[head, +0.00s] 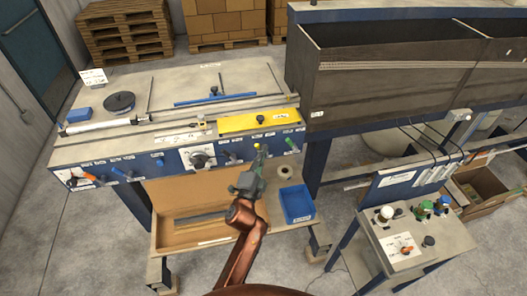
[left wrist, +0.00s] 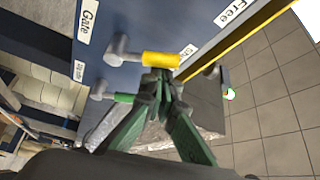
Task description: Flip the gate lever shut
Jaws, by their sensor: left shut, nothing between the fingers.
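The gate lever has a yellow handle (left wrist: 161,60) on a grey pivot, beside a "Gate" label (left wrist: 86,20) on the blue panel in the left wrist view. Its handle points toward a small white label (left wrist: 188,53), partly hidden and hard to read. A "Free" label (left wrist: 236,11) is further off. My left gripper (left wrist: 158,78) has its green fingers shut, with the tips at or very close to the yellow handle; I cannot tell whether they touch. In the head view my left gripper (head: 258,168) is at the bench's front panel. My right gripper is not in view.
A green-handled lever (left wrist: 122,98) is close beside my fingers. A yellow plate (head: 258,121) lies on the bench top above. A control stand (head: 410,250) is at the right.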

